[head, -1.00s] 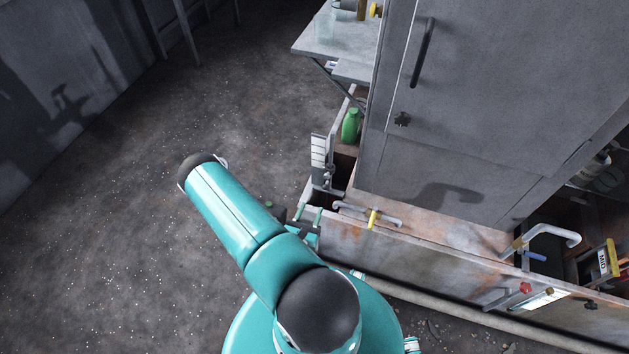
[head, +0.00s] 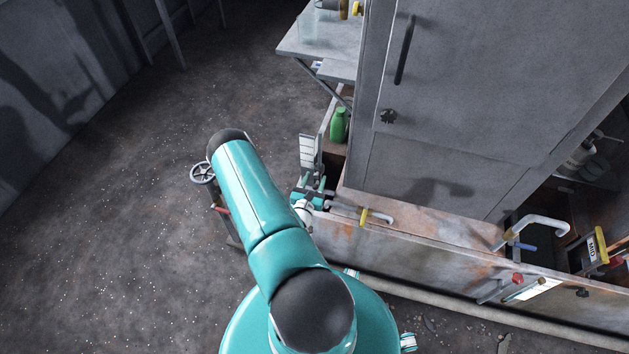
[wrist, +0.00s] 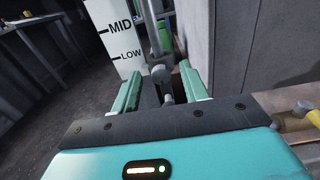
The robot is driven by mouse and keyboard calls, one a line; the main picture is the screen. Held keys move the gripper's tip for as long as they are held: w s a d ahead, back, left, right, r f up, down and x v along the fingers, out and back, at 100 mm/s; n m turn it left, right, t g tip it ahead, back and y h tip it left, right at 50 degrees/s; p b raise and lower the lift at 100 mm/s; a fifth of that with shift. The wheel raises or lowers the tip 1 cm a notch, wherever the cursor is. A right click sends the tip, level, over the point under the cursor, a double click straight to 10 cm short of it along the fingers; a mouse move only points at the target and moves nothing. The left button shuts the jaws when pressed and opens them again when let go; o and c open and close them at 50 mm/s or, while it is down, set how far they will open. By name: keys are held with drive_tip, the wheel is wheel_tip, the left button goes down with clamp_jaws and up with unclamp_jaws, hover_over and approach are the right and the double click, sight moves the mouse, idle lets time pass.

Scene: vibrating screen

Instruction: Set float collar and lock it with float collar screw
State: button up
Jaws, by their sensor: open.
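In the wrist view, a grey rounded collar-like piece (wrist: 159,73) sits on an upright rod (wrist: 152,35), beside a white level plate (wrist: 120,42) marked MID and LOW. A small grey stub below it looks like its screw, but I cannot be sure. My gripper (wrist: 162,92) is open, with one teal finger on each side of this piece; I cannot tell whether either touches it. In the head view, the white plate (head: 308,150) stands at the tank's left end, and my gripper (head: 314,192) is just below it, partly hidden by my arm.
A green bottle (head: 339,125) stands behind the plate. A pipe with a yellow handle (head: 364,216) runs along the tank rim (head: 420,247) to the right. A tall grey cabinet (head: 460,100) rises behind. A handwheel (head: 202,173) stands left of my arm. The floor at left is open.

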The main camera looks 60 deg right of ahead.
drive_tip(key=shift+d, duration=0.1)
clamp_jaws()
